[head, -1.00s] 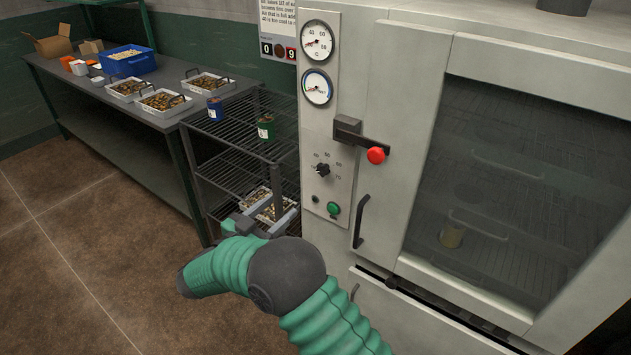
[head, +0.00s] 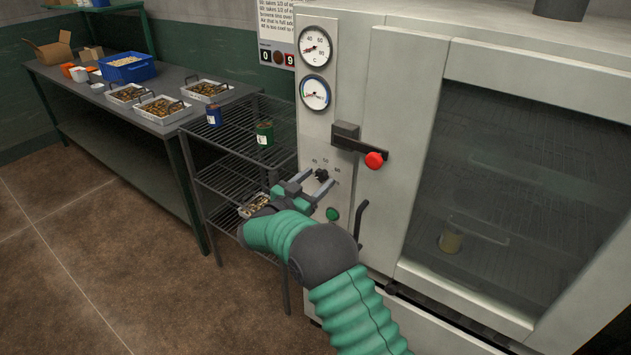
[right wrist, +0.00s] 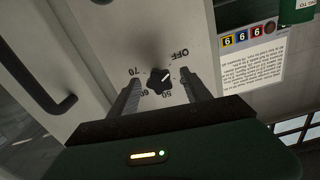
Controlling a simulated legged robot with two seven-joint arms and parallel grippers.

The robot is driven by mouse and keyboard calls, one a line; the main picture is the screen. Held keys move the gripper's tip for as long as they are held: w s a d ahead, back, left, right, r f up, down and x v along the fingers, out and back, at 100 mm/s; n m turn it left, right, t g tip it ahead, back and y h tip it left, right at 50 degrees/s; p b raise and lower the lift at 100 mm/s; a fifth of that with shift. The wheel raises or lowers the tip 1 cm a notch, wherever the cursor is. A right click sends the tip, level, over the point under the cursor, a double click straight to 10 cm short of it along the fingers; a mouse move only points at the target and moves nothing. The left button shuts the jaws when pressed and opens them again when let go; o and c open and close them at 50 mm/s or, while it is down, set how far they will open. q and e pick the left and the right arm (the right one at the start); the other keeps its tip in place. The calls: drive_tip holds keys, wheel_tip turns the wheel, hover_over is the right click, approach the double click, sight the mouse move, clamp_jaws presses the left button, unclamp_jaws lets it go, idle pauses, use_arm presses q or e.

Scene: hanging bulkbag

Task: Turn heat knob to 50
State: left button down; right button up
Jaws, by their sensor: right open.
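The heat knob (head: 322,174) is small and black, on the pale control panel of the oven. In the right wrist view the knob (right wrist: 160,78) has a white pointer mark turned toward OFF; 50, 60 and 70 are printed around it. My right gripper (head: 318,180) is open at the panel. In the right wrist view its fingers (right wrist: 161,84) stand on either side of the knob, with visible gaps between them and it. My left gripper is not in view.
A green button (head: 332,214) sits below the knob. A black latch with a red end (head: 374,160) and a dark door handle (head: 361,220) are to the right. Two gauges (head: 315,93) are above. A wire rack (head: 235,165) with cans stands to the left.

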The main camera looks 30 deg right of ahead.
clamp_jaws()
drive_tip(key=shift+m, duration=0.3)
drive_tip(key=m+b, duration=0.1)
drive_tip(key=m, duration=0.1)
drive_tip(key=m+b, duration=0.2)
drive_tip(key=shift+f+m, duration=0.2)
drive_tip(key=shift+m, duration=0.1)
drive_tip(key=m+b, duration=1.5)
drive_tip(key=shift+f, duration=0.25)
drive_tip(key=shift+r+m+b, duration=0.2)
drive_tip(key=shift+m+b, duration=1.5)
drive_tip(key=shift+m, duration=0.1)
